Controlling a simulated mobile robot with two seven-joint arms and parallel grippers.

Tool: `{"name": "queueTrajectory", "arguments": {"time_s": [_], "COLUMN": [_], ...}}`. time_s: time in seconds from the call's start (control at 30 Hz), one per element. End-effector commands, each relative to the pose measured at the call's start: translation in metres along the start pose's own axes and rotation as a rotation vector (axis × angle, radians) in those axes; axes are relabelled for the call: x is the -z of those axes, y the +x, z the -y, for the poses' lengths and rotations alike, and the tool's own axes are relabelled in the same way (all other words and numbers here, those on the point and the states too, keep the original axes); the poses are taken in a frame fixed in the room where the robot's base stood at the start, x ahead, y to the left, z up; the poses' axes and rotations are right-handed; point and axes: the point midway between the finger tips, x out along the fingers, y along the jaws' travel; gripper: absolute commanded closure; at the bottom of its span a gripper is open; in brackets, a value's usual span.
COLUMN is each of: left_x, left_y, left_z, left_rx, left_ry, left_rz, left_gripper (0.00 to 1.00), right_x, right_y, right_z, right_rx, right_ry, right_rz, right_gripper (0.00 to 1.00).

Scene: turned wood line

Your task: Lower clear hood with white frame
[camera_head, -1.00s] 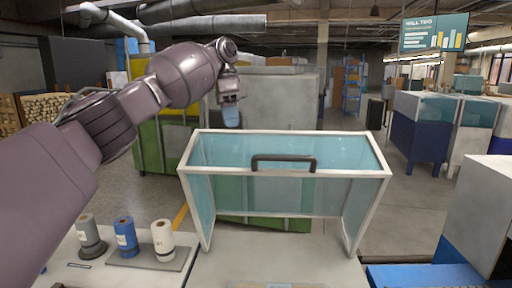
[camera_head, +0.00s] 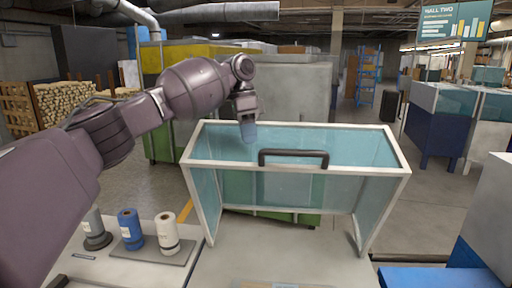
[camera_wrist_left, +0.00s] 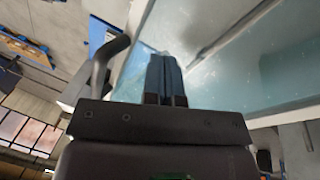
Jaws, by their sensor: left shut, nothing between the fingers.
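The clear hood with a white frame (camera_head: 204,166) stands raised over the pale worktop, its clear panels tinted blue-green. A dark handle (camera_head: 293,153) runs along the middle of its upper front. My left gripper (camera_head: 248,133) points down over the hood's top left part, left of the handle. It is shut and empty, and I cannot tell whether it touches the hood. In the left wrist view the shut blue-grey fingers (camera_wrist_left: 163,75) lie before the clear panel, with the handle (camera_wrist_left: 100,70) to their left. My right gripper is not in view.
A grey plate (camera_head: 155,250) with blue and white spools stands on the worktop (camera_head: 225,268) left of the hood. A green and yellow bin (camera_head: 165,140) and a pale cabinet stand behind. A blue surface (camera_head: 430,278) lies at the lower right.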

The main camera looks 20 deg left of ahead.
Motion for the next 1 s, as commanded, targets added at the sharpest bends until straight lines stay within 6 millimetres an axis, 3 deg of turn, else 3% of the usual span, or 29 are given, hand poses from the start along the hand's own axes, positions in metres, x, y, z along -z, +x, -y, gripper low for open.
{"name": "queueTrajectory", "arguments": {"time_s": [0.03,0.47,1.0], "left_x": [-0.001,0.007,0.008], "left_y": [0.010,0.027,0.029], "left_z": [0.000,-0.030,-0.033], "left_rx": [-0.002,0.000,0.003], "left_ry": [0.000,0.000,-0.001], "left_rz": [0.002,0.000,-0.002], "left_gripper": [1.00,1.00,1.00], "right_x": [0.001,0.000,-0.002], "right_y": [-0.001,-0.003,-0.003], "right_z": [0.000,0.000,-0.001], "right_rx": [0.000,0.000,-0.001], "right_ry": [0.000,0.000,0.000], "right_rz": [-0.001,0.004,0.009], "right_gripper": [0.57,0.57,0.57]}}
